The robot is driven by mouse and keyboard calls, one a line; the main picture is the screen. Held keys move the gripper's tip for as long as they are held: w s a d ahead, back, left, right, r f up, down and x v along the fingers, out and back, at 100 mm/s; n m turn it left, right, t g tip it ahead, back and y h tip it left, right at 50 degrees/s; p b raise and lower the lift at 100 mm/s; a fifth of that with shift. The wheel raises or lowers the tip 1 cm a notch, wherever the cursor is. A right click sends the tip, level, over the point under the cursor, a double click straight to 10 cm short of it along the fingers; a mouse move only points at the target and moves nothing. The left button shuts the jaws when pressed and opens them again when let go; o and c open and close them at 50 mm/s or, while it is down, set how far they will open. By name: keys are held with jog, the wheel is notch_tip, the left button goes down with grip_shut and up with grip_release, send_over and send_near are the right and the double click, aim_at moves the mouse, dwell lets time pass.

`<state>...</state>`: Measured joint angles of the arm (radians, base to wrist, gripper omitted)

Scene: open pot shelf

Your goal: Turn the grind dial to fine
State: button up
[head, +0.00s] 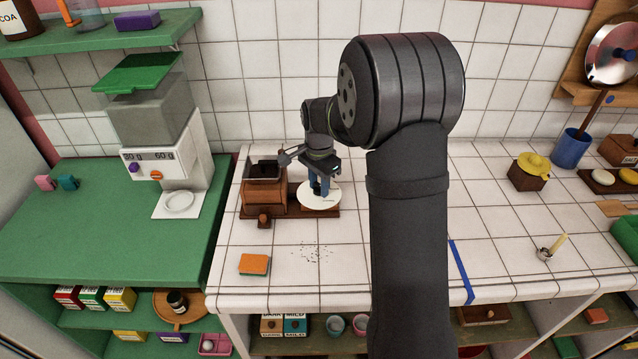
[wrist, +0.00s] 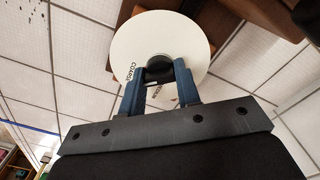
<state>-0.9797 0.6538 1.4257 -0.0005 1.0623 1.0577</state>
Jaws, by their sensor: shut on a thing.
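The grind dial is a white disc (head: 318,196) with dark lettering, beside the brown wooden grinder (head: 264,191) on a dark wooden base. My gripper (head: 319,188) points down over the disc, with its blue fingers closed on the dark knob at its centre. In the wrist view my gripper (wrist: 159,84) has a finger on each side of the black knob (wrist: 159,68). The white disc (wrist: 135,40) spreads around the knob. The word "COARSE" shows near the left finger. Other lettering by the fingers is partly hidden, so I cannot read the setting.
An orange sponge (head: 254,264) and scattered dark grounds (head: 312,252) lie on the white tiles in front. A white dispenser (head: 165,165) stands on the green counter at left. The tiles between are mostly clear.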

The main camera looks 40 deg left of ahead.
jog(key=n, duration=0.7)
jog(key=shift+n, duration=0.4)
jog(key=n, duration=0.3)
jog(key=shift+n, duration=0.3)
jog(key=n, duration=0.3)
jog(key=shift+n, duration=0.3)
jog(key=n, duration=1.2)
jog(key=shift+n, duration=0.5)
jog(key=o, duration=1)
